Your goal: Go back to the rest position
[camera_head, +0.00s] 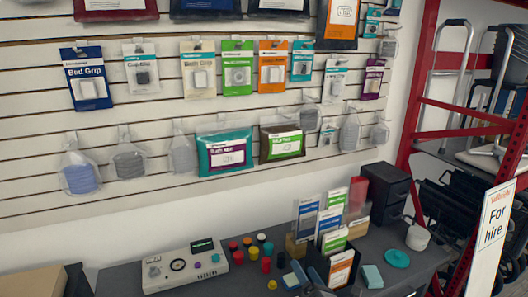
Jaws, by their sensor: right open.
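My right gripper (313,279) seems to be the small dark shape at the bottom edge, right of centre, in front of the counter. Only a little of it shows, and its jaws are open with nothing seen between them. It overlaps the area beside the leaflet holder; whether it touches anything there I cannot tell. My left gripper is not in view.
A dark counter (118,280) runs along the bottom. It carries a grey control box (185,268), several coloured knobs, a leaflet holder (340,270), black drawers (385,190) and a teal disc (396,258). Packets hang on the slatted wall behind. A red rack (410,125) and a hire sign (494,235) stand right.

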